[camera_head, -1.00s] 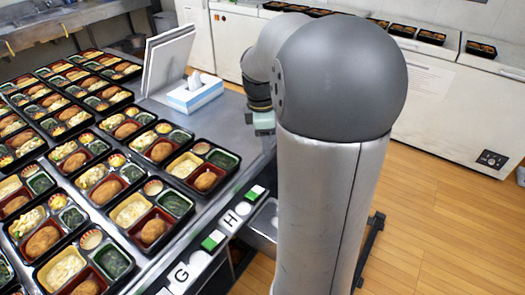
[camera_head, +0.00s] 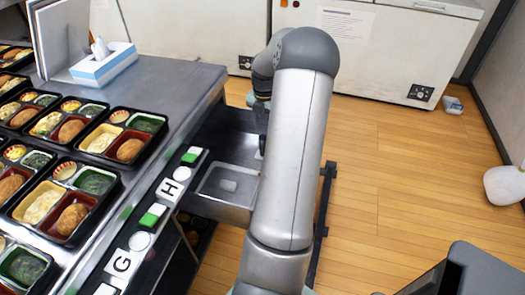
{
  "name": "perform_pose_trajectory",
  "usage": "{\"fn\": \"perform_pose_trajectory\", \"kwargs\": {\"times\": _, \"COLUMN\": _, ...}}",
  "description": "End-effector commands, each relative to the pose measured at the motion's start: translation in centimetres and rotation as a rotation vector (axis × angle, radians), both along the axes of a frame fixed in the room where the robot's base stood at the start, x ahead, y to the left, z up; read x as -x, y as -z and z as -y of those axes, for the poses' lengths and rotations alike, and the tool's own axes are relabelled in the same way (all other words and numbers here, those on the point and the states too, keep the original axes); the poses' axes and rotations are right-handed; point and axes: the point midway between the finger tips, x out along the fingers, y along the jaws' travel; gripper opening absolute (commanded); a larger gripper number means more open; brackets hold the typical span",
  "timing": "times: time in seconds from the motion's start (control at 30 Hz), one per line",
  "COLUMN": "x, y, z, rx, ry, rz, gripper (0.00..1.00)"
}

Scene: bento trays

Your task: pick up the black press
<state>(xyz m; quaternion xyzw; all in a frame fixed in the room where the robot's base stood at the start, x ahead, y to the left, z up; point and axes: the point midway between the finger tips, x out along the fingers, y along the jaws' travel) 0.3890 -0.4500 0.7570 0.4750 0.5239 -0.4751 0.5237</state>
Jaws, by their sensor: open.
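I cannot make out the black press for certain in the head view. My gripper (camera_head: 262,142) hangs down at the end of my arm, beside the right edge of the steel table, and is partly hidden behind my own arm link. It is open, and I see nothing held in it. It is above and behind a shallow metal tray (camera_head: 207,208) that juts out below the table edge.
Several filled bento trays (camera_head: 123,137) cover the left of the steel table (camera_head: 172,82). A tissue box (camera_head: 104,64) stands near its back. White freezers (camera_head: 380,40) stand behind. The wooden floor (camera_head: 410,190) at right is mostly clear.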

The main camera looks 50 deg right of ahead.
Motion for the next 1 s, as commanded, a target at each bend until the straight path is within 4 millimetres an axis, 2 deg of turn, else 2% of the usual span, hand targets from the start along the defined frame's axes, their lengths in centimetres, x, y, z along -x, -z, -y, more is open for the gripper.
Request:
{"fn": "perform_pose_trajectory", "kwargs": {"times": 0.03, "x": 0.0, "y": 1.0, "z": -0.1, "rx": -0.002, "ry": -0.001, "rz": -0.001, "gripper": 0.49}}
{"fn": "perform_pose_trajectory", "kwargs": {"times": 0.1, "x": 0.0, "y": 1.9, "z": 0.0, "rx": -0.001, "ry": 0.0, "rz": 0.0, "gripper": 0.49}}
{"fn": "perform_pose_trajectory", "kwargs": {"times": 0.37, "x": -0.1, "y": 3.3, "z": -0.2, "rx": -0.001, "ry": -0.001, "rz": 0.0, "gripper": 0.49}}
{"fn": "perform_pose_trajectory", "kwargs": {"times": 0.7, "x": -0.3, "y": 7.7, "z": -0.4, "rx": -0.001, "ry": 0.0, "rz": 0.0, "gripper": 0.49}}
{"fn": "perform_pose_trajectory", "kwargs": {"times": 0.93, "x": -0.3, "y": 7.8, "z": -0.4, "rx": 0.0, "ry": 0.0, "rz": 0.0, "gripper": 0.49}}
{"fn": "perform_pose_trajectory", "kwargs": {"times": 1.0, "x": -0.3, "y": 7.8, "z": -0.4, "rx": 0.0, "ry": 0.0, "rz": 0.0, "gripper": 0.3}}
